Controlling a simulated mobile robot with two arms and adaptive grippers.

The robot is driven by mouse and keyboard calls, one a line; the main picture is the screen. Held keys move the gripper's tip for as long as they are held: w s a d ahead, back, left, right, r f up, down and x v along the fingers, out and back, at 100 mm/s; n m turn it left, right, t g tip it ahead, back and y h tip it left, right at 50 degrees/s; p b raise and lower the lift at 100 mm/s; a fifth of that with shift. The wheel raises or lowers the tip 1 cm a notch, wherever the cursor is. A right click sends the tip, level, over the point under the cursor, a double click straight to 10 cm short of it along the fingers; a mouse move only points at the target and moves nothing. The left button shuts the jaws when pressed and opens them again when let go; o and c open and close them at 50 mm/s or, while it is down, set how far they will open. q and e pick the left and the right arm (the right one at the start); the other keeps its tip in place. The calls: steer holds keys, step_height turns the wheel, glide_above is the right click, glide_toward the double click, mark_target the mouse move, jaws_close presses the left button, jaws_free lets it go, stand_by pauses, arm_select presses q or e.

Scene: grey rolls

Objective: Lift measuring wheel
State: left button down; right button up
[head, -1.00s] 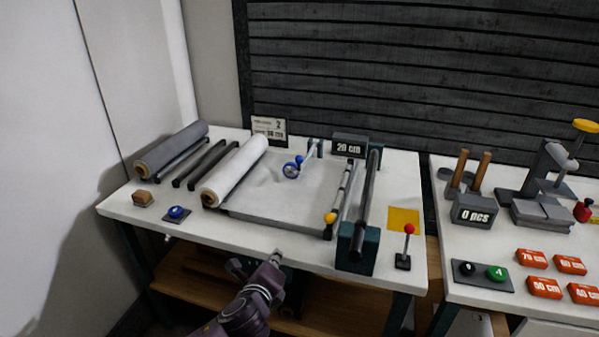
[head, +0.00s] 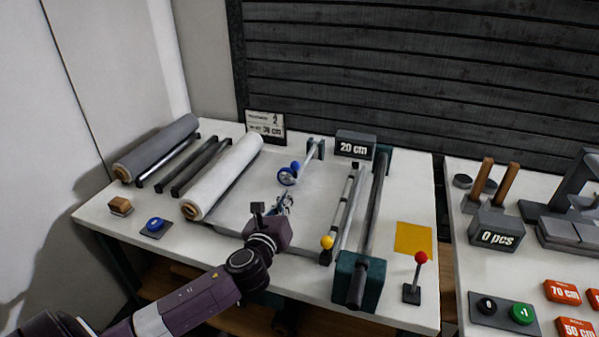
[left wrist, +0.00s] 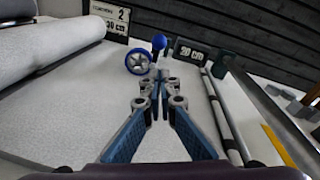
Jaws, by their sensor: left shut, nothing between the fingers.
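The measuring wheel (head: 287,176) is a small blue-rimmed wheel with a blue knob (head: 295,165), on a light arm (head: 309,153) hinged at the back of the table. It sits over the grey sheet (head: 248,206). In the left wrist view the wheel (left wrist: 138,62) and knob (left wrist: 159,41) show just beyond the fingertips. My left gripper (head: 286,198) is over the sheet, in front of the wheel and apart from it. In the left wrist view its fingers (left wrist: 159,82) are together with nothing between them. My right gripper is not in view.
A white roll (head: 226,174) and a grey roll (head: 158,147) lie on the left. A bar (head: 372,210) and a yellow-knobbed rod (head: 327,242) stand right of the sheet. A red-knobbed lever (head: 420,258) is at the front right. A display (head: 355,144) reads 20 cm.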

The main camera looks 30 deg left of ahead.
arm_select(q)
steer(key=shift+w, duration=0.1)
steer(key=shift+s+r, duration=0.1)
steer(key=shift+s, duration=0.1)
steer(key=shift+s+d+r, duration=0.15)
steer(key=shift+s+r, duration=0.05)
steer(key=shift+s, duration=0.05)
steer(key=shift+w, duration=0.2)
steer(key=x, duration=0.8)
steer(key=shift+w+f, duration=0.15)
steer(key=shift+w, duration=0.2)
steer(key=shift+w+a, duration=0.3)
steer(key=shift+w, duration=0.25)
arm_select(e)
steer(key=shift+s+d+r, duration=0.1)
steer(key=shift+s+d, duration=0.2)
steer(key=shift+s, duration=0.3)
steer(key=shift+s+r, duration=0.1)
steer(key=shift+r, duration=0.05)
